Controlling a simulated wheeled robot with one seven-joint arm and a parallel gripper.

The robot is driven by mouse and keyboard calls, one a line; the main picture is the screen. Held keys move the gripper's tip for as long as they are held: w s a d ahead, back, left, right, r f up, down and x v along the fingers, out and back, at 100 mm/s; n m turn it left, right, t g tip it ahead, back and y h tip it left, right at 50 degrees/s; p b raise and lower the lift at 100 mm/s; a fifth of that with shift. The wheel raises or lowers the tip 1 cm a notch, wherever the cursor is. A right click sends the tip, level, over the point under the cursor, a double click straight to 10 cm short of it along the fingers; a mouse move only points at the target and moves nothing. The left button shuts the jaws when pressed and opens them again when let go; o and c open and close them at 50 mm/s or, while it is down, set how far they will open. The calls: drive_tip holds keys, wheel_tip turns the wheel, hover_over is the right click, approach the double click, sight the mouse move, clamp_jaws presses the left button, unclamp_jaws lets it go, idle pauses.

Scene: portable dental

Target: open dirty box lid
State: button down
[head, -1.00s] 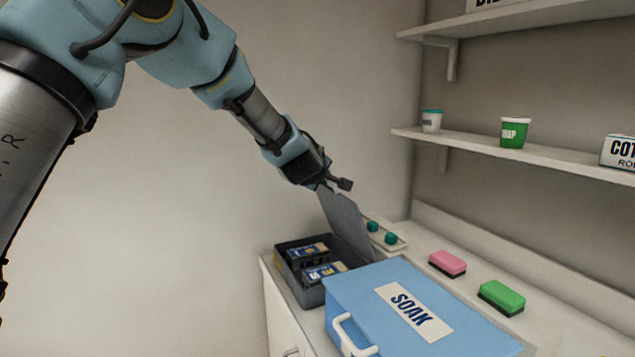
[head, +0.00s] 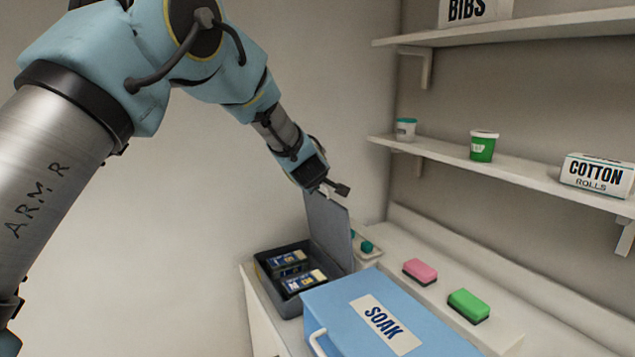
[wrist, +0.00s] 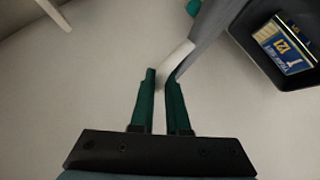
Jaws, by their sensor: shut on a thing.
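A dark grey box (head: 290,307) stands on the counter with its grey lid (head: 328,232) raised to about upright on the right side. Inside it lie several packets (head: 287,258) with blue and yellow labels. My gripper (head: 329,190) is at the top edge of the lid. In the wrist view my gripper (wrist: 162,88) has its green fingers close together on a white handle (wrist: 175,62) at the lid's edge. The grey lid (wrist: 208,32) and one labelled packet (wrist: 285,48) also show there.
A blue box marked SOAK (head: 420,335) stands right next to the grey box. A pink sponge (head: 420,271) and a green sponge (head: 468,305) lie to the right. Shelves above hold a green cup (head: 483,147) and a cotton rolls box (head: 597,174).

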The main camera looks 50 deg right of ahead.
drive_tip(key=shift+f, duration=0.15)
drive_tip(key=c, duration=0.9)
unclamp_jaws()
drive_tip(key=shift+a+f, duration=0.1)
drive_tip(key=shift+s, duration=0.1)
drive_tip(key=b+v, duration=0.1)
drive_tip(key=v, duration=0.4)
drive_tip(key=b+v, duration=0.2)
drive_tip(key=v, duration=0.4)
drive_tip(key=shift+r, duration=0.4)
